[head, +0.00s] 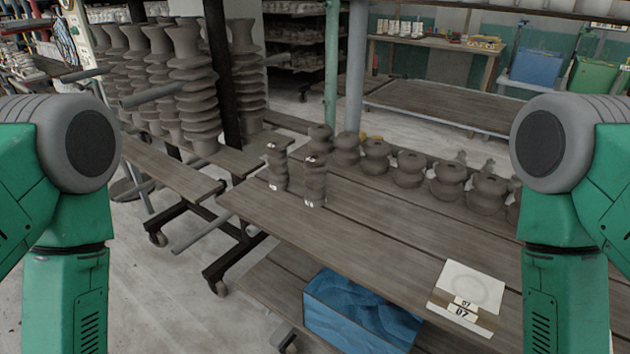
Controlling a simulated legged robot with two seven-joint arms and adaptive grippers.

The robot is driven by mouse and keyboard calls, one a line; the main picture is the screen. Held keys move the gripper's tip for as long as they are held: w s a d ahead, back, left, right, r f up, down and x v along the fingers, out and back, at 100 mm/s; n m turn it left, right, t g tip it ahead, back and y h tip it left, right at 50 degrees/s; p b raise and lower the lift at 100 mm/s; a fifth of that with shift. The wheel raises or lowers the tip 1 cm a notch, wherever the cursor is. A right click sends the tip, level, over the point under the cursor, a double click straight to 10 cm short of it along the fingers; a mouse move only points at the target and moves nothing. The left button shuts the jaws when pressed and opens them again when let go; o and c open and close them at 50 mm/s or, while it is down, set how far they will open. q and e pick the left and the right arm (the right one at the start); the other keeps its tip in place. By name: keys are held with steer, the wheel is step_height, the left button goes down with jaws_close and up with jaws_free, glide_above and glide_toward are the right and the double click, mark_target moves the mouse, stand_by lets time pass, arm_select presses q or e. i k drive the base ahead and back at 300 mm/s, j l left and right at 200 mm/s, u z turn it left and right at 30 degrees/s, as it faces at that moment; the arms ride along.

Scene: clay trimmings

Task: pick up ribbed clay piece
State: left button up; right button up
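Two slim, dark ribbed clay pieces stand upright near the left end of the wooden table (370,235). One ribbed clay piece (278,168) is at the left, and another ribbed clay piece (315,182) stands just right of it and nearer. Both carry small white tags. I cannot tell from the picture which one the task names. My green arms come in at the left and right edges, well apart from both pieces. Both grippers are below the frame and out of sight.
A row of rounded clay pots (408,170) lines the table's back edge. A white card (466,288) marked 07 lies at the front right. A blue-lined box (358,312) sits below the table edge. Tall ribbed stacks (192,90) stand at the back left. The table's middle is clear.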

mark_target(315, 164)
steer(key=i+j, duration=0.2)
steer(key=j, duration=0.2)
steer(key=i+j, duration=0.15)
steer(key=j, duration=0.25)
steer(key=i+j, duration=0.2)
steer(key=j, duration=0.2)
